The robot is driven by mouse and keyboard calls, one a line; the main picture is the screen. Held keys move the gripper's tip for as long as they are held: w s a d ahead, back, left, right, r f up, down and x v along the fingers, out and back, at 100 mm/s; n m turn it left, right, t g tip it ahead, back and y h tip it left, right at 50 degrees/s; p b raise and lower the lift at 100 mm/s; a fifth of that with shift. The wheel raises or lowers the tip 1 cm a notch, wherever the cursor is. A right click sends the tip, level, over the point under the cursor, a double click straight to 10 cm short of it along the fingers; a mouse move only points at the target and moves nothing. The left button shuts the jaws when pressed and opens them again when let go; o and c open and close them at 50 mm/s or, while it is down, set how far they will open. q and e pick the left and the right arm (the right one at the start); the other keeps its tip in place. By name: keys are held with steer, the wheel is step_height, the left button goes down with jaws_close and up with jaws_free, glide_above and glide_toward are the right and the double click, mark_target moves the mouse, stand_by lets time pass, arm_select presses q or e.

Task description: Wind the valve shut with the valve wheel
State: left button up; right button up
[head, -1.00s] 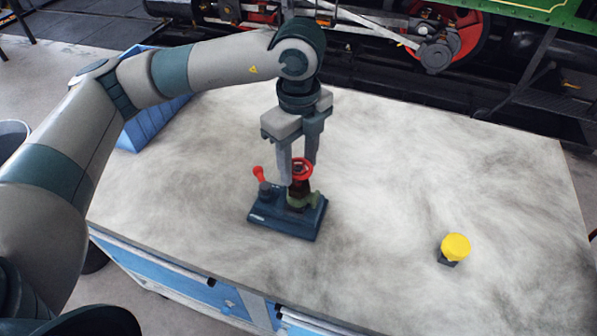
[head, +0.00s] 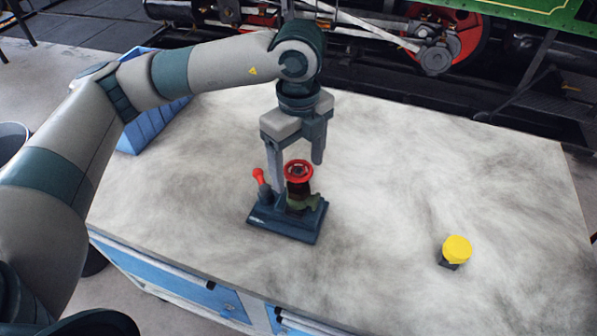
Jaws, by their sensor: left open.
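The red valve wheel (head: 299,170) sits on top of a dark valve body (head: 299,195) on a blue base block (head: 286,222) on the bench. A small red-knobbed lever (head: 259,177) stands on the same base, left of the wheel. My left gripper (head: 297,172) points down over the valve with its fingers spread wide. One finger is left of the wheel, between it and the lever; the other is behind it to the right. I cannot tell whether either finger touches the wheel. My right gripper is not in view.
A yellow-topped button or knob (head: 456,250) on a dark foot stands at the right of the bench. A blue bin (head: 155,122) is at the back left. The pale bench top (head: 420,170) is otherwise clear. The tram's wheels and rods are behind it.

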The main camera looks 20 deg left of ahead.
arm_select(q)
steer(key=shift+r, duration=0.1)
steer(key=shift+r+p, duration=1.05)
steer(key=shift+r, duration=1.4)
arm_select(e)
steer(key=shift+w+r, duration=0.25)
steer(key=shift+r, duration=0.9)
